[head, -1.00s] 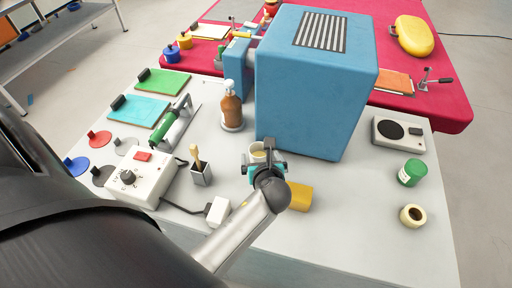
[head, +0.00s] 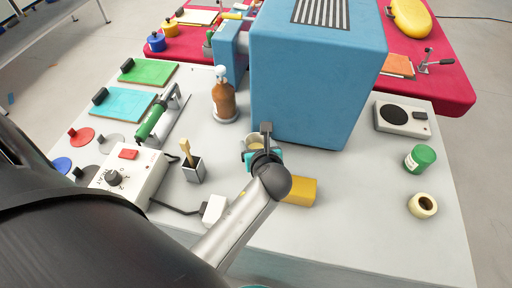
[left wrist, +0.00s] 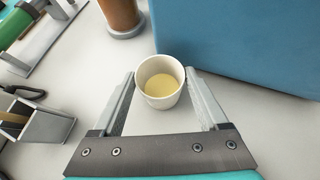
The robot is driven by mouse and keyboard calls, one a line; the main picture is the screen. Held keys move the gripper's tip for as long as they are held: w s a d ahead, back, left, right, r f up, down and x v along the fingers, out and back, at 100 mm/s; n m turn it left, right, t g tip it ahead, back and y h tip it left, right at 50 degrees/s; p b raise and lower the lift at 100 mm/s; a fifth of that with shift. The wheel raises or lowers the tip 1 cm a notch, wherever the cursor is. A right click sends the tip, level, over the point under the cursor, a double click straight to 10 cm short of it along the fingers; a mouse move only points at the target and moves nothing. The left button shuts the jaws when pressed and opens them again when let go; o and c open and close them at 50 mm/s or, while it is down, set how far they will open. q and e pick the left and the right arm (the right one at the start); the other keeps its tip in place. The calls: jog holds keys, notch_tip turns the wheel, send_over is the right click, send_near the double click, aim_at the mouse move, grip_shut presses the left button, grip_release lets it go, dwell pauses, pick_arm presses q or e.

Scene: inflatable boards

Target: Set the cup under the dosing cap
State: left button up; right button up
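The cup (left wrist: 160,84) is small and white with pale yellow contents. In the left wrist view it stands upright between the fingertips of my left gripper (left wrist: 160,76); I see no clear grip on it. In the head view the cup (head: 256,143) is partly hidden by my left gripper (head: 263,150), in front of the blue box. The brown bottle (head: 223,98) with a white pump top, perhaps the dosing cap, stands behind and left of the cup on a round grey base. Its lower part (left wrist: 120,15) shows in the left wrist view. My right gripper is not in view.
The big blue box (head: 310,85) stands close behind the cup. A yellow block (head: 300,191) lies right of my gripper. A brush holder (head: 193,170), a control box (head: 128,178) and a white plug (head: 214,209) are to the left.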

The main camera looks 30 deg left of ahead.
pick_arm(q)
jog(key=c, duration=1.1)
jog(key=shift+r, duration=0.1)
